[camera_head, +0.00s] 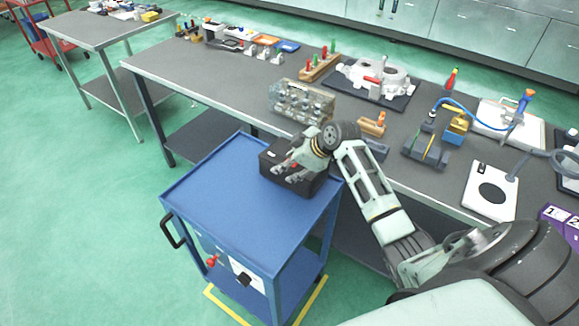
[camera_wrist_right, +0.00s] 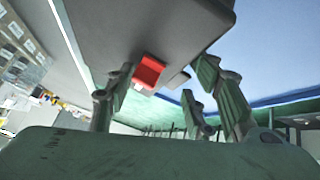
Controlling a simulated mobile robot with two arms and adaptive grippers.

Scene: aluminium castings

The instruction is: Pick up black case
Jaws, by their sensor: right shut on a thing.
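The black case (camera_head: 311,184) is at the back right of the blue cart's top, near the long workbench. My right gripper (camera_head: 291,170) reaches over it from the bench side, and its fingers are on the case. In the right wrist view the dark case (camera_wrist_right: 140,35) fills the upper middle, with a red latch (camera_wrist_right: 149,71) on its face. The right gripper's fingers (camera_wrist_right: 170,95) are closed on the case there. Whether the case touches the cart top is hard to tell. My left gripper is in neither view.
The blue cart (camera_head: 225,215) has a clear top left of the case. The long workbench (camera_head: 235,75) behind it carries a clear parts box (camera_head: 300,103), a casting (camera_head: 372,78), tools and fixtures. A second bench (camera_head: 95,30) stands at the far left. Open green floor lies left.

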